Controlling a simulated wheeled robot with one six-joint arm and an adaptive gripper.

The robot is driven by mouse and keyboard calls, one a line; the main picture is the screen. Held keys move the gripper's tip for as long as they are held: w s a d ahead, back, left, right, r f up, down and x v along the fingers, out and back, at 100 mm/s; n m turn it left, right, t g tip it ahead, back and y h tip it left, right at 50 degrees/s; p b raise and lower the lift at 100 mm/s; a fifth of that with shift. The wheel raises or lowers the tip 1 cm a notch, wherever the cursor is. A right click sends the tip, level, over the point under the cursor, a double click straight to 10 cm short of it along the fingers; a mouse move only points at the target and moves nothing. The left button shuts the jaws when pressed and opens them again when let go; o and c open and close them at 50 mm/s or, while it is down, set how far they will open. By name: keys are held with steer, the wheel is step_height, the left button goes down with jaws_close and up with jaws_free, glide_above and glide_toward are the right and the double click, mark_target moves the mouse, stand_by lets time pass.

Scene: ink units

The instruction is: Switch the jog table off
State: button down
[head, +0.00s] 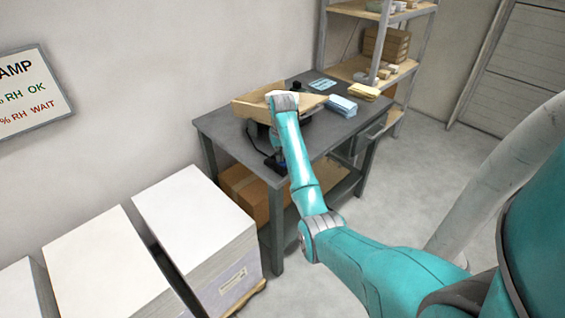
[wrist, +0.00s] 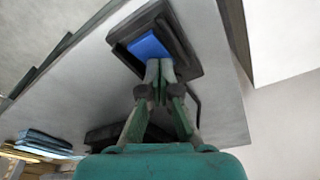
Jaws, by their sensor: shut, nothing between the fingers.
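The jog table shows in the head view as a tilted wooden tray (head: 252,105) on a dark base, standing on a grey workbench (head: 222,124). Part of the tray and base is hidden behind my arm. A black switch box (head: 272,163) lies at the bench's front left edge; in the wrist view the box (wrist: 184,52) carries a blue rocker (wrist: 149,46). My gripper (wrist: 160,68) is shut and empty, its fingertips at one end of the blue rocker. I cannot tell whether they touch it. The dark base (wrist: 108,136) shows behind the fingers in the wrist view.
Blue packs (head: 342,106) and a yellow stack (head: 363,91) lie on the bench's right side. White paper stacks (head: 193,215) stand left of the bench. A shelf rack (head: 385,65) stands behind.

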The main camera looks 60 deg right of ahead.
steer(key=shift+r, duration=3.45)
steer(key=shift+s, duration=0.1)
